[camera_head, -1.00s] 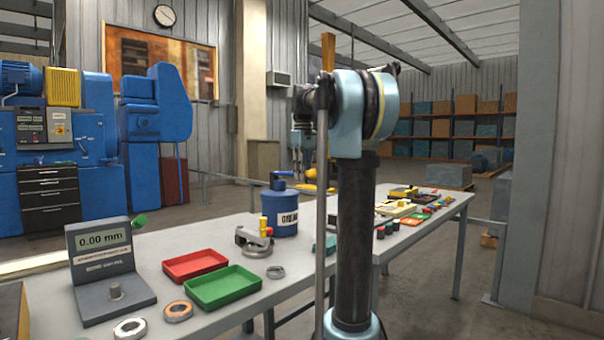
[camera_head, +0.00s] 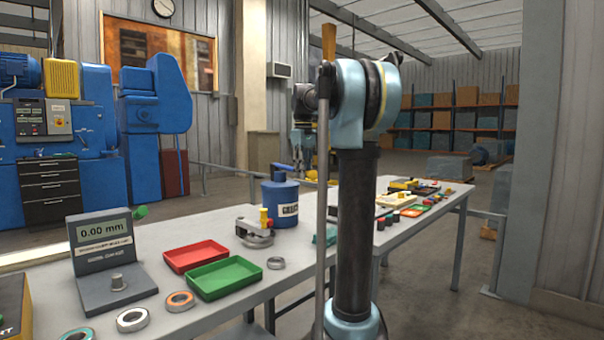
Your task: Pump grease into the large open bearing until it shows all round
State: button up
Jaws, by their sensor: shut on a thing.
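My arm stands in front of the middle of the view. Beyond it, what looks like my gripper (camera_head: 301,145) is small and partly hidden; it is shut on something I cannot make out. A yellow patch shows just below it. On the near left of the bench lie a silver ring bearing (camera_head: 132,319), one with an orange middle (camera_head: 180,301) and one with a teal middle (camera_head: 77,335), cut by the frame edge. A smaller metal ring (camera_head: 276,263) lies right of the green tray. I cannot tell which is the large open bearing, or see grease on any.
The grey bench (camera_head: 225,308) carries a 0.00 mm gauge (camera_head: 104,260), a red tray (camera_head: 195,256), a green tray (camera_head: 225,278), a blue can (camera_head: 281,205) and a grey device with a yellow knob (camera_head: 257,236). Several small items lie farther right. Open floor shows at the right.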

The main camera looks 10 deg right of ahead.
jog(key=shift+r, duration=2.4)
jog(key=o, duration=0.9)
notch_tip(320, 180, up, 7)
